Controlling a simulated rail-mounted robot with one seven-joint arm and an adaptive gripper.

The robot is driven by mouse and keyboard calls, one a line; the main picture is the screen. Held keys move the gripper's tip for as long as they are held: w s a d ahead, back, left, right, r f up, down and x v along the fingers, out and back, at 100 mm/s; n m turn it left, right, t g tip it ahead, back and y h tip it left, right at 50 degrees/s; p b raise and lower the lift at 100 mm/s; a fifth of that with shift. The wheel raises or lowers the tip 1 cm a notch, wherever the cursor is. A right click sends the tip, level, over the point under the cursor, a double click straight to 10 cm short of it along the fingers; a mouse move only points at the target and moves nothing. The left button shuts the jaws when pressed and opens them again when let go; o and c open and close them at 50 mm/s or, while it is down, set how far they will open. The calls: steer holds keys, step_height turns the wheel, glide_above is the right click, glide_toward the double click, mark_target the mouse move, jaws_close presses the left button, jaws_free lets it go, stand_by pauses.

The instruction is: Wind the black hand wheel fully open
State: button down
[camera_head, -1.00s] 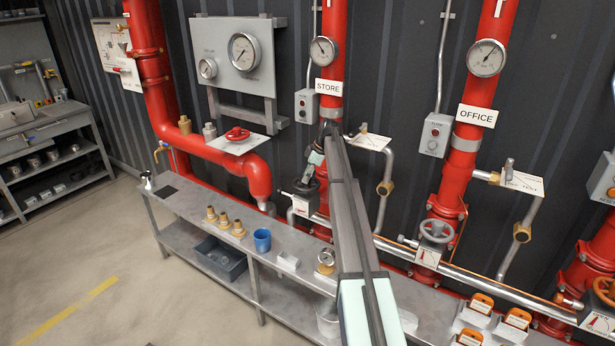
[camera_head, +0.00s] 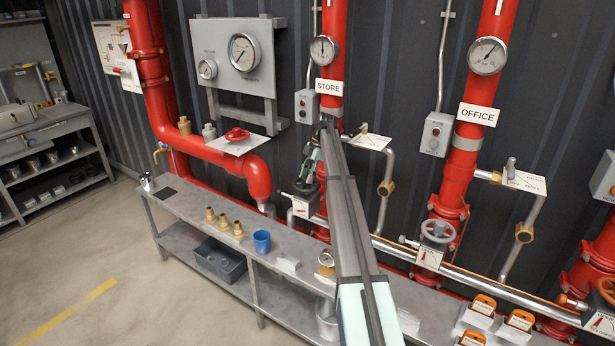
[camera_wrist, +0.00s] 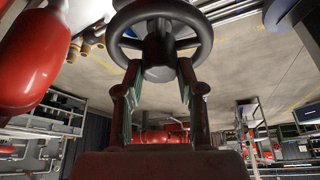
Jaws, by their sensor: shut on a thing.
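The black hand wheel (camera_wrist: 204,36) fills the top of the wrist view, its round rim and spokes seen close up. My gripper (camera_wrist: 159,74) reaches up to it with one finger on each side of the hub, shut on the wheel. In the head view, my gripper (camera_head: 306,178) is at the red STORE riser (camera_head: 331,100), beside a small white indicator plate (camera_head: 300,208). My arm and gripper hide most of the wheel there, so its turn position cannot be read.
A grey bench (camera_head: 185,206) below carries brass fittings (camera_head: 224,222) and a blue cup (camera_head: 262,241). Another hand wheel (camera_head: 438,231) sits on the OFFICE riser (camera_head: 463,165) to the right. A bent pipe (camera_head: 388,170) stands close to the right of my arm.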

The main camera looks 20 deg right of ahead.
steer(key=shift+f, duration=0.1)
steer(key=n+g+b, duration=0.1)
steer(key=n, duration=0.2)
steer(key=shift+w+n, duration=0.15)
steer(key=shift+n, duration=0.15)
steer(key=c, duration=1.7)
jaws_free()
steer(key=shift+n+g+h, duration=0.3)
steer(key=shift+n+g, duration=0.1)
steer(key=shift+n, duration=0.2)
steer(key=shift+c, duration=0.2)
steer(key=shift+a+r+n+p, duration=0.1)
steer(key=shift+r+n+p, duration=0.2)
steer(key=shift+n+p, duration=0.2)
jaws_close()
steer(key=shift+r+n+p, duration=0.1)
steer(key=shift+n+p, duration=0.2)
steer(key=shift+p, duration=0.05)
steer(key=shift+w+n+g+h+p, duration=0.1)
steer(key=shift+n+g+h+p, duration=0.3)
steer(key=shift+p, duration=0.35)
steer(key=shift+n+p, duration=0.35)
steer(key=shift+n, duration=0.05)
steer(key=shift+f, duration=0.25)
